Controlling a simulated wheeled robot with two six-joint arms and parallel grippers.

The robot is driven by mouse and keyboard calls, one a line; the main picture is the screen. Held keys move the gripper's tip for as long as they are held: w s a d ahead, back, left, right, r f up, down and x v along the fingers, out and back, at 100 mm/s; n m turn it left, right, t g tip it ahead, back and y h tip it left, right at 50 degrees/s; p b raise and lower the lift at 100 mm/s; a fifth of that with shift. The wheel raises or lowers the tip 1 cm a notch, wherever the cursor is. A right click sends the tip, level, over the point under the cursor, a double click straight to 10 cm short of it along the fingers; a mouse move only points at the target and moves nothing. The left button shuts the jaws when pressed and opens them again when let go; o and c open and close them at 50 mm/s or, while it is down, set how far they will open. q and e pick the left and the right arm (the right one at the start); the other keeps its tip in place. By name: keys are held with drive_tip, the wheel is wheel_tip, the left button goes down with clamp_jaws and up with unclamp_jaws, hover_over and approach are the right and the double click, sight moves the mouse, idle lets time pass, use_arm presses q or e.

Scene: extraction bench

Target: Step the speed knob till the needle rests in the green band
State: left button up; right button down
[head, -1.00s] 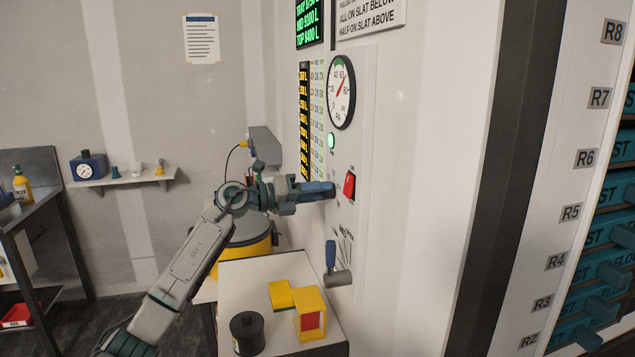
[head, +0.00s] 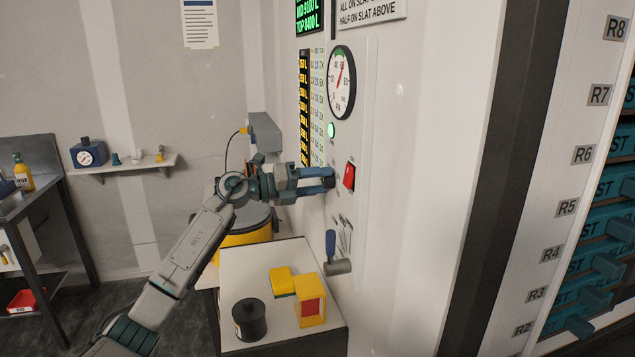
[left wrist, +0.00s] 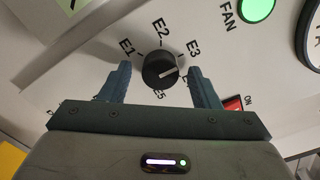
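The speed knob (left wrist: 160,70) is black and round. In the left wrist view its white mark points right and slightly down, toward a label partly hidden by a finger; E1, E2 and E3 are readable. My left gripper (left wrist: 160,84) is open, one finger on each side of the knob with gaps between. In the head view the left gripper (head: 325,178) is at the panel, left of the red switch. The gauge (head: 341,95) has a red needle pointing up and slightly right, near the green band at the top; whether it is inside is too small to tell. My right gripper is not in view.
A red rocker switch (head: 349,176) sits just right of the gripper. A green fan lamp (head: 331,130) is above it, and a blue-handled lever (head: 331,245) below.

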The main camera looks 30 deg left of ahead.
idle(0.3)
use_arm(q)
drive_tip(key=shift+s+a+f+b, duration=0.15)
drive_tip(key=shift+s+a+b, duration=0.05)
drive_tip(key=shift+s+b, duration=0.1)
drive_tip(key=b+v, duration=0.6)
drive_tip(key=v, duration=0.4)
drive_tip(key=shift+b, duration=0.3)
drive_tip(key=shift+a, duration=0.1)
drive_tip(key=shift+r, duration=0.2)
